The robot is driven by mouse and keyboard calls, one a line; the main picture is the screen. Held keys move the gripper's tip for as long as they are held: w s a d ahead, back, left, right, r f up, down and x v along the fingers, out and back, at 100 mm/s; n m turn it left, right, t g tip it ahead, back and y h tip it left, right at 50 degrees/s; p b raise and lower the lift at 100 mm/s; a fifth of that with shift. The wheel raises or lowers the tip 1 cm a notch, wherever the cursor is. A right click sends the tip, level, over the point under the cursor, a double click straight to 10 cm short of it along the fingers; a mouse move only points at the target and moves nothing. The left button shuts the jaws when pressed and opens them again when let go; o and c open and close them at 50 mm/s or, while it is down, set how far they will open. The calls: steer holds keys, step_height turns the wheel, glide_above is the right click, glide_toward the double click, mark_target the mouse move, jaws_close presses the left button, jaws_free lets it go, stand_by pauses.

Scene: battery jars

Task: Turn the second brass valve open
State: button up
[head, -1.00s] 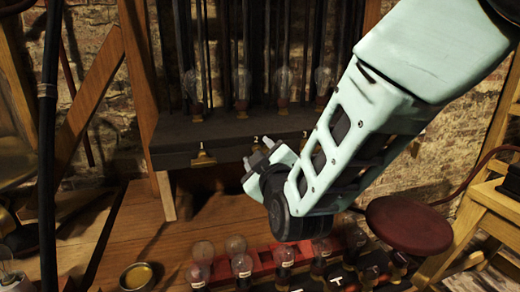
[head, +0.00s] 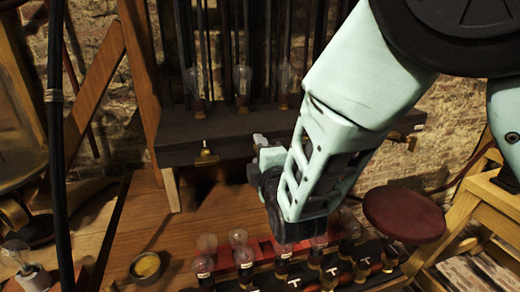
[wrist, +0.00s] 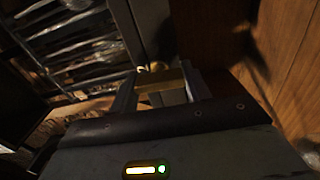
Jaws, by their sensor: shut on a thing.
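The dark shelf (head: 225,128) carries a row of brass valves along its front edge. The first brass valve (head: 206,155) hangs at the left and is free. My gripper (head: 262,146) is at the second position, just right of it, at the shelf's front. In the wrist view, my gripper (wrist: 160,88) has its two fingers on either side of a brass valve (wrist: 162,82) and is shut on it. In the head view my gripper hides most of this valve, so its turn angle cannot be told.
Glass bulbs (head: 242,82) and dark rods stand on the shelf above. Below are a red rack (head: 262,252) with several bulbs, a small brass dish (head: 146,268) and a round red stool (head: 403,214).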

steer(key=shift+o, duration=0.2)
steer(key=shift+n, duration=0.3)
steer(key=o, duration=1)
steer(key=shift+c, duration=0.2)
steer(key=p+v, duration=1.1)
steer(key=v, duration=0.6)
steer(key=shift+s+p, duration=0.25)
steer(key=shift+p, duration=0.15)
